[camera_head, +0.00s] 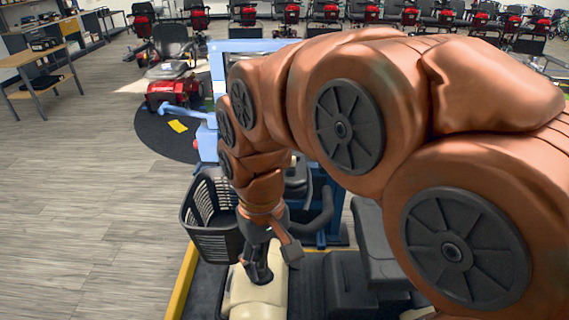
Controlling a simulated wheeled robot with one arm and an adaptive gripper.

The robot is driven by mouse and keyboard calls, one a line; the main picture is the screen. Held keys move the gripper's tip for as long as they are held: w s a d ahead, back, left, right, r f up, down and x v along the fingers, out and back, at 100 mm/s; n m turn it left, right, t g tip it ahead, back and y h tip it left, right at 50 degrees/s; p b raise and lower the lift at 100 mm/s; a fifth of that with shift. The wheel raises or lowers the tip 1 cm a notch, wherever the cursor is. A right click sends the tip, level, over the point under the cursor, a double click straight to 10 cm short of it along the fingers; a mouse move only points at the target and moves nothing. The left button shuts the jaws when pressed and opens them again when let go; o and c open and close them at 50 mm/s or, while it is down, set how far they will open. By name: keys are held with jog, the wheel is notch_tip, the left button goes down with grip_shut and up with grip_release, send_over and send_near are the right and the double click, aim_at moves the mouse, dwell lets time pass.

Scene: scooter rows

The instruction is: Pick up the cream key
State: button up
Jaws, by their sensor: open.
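I cannot make out the cream key; it may be hidden behind my gripper or too small to tell. My gripper (274,264) hangs from my copper-coloured arm, pointing down, with its two dark fingers apart. It is over the cream body (258,302) of a scooter at the bottom middle. The fingers overlap the upper part of that body in the picture, and I cannot tell whether they touch it. I see nothing held between them.
A dark basket (212,235) stands close to the left of my gripper. A blue frame (207,143) rises behind it. A red scooter (174,92) with a black seat is farther back. Scooters line the far wall. A wooden table (38,75) stands far left; the left floor is clear.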

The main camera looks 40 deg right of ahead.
jog(key=w+d+r+m+b, duration=0.1)
jog(key=w+d+r, duration=0.25)
jog(key=w, duration=0.65)
jog(key=w+d+m+b, duration=0.1)
jog(key=w+d+m, duration=0.1)
jog(key=w+d, duration=0.3)
jog(key=w+d+m+t+b, duration=0.1)
jog(key=w+d, duration=0.5)
jog(key=d, duration=0.3)
jog(key=w+d+m+b, duration=0.1)
jog(key=w+d+m, duration=0.1)
jog(key=w+d, duration=0.4)
jog(key=shift+w+d+r+m, duration=0.2)
jog(key=shift+d+r+m, duration=0.1)
jog(key=shift+d, duration=0.2)
jog(key=shift+d+f, duration=0.15)
jog(key=shift+f, duration=0.05)
jog(key=shift+s+f+p, duration=0.1)
jog(key=shift+f+p, duration=0.3)
jog(key=shift+f, duration=1.1)
jog(key=shift+s+f, duration=0.15)
jog(key=shift+f, duration=0.55)
jog(key=shift+f+p, duration=0.6)
jog(key=shift+f, duration=1)
jog(key=c, duration=1)
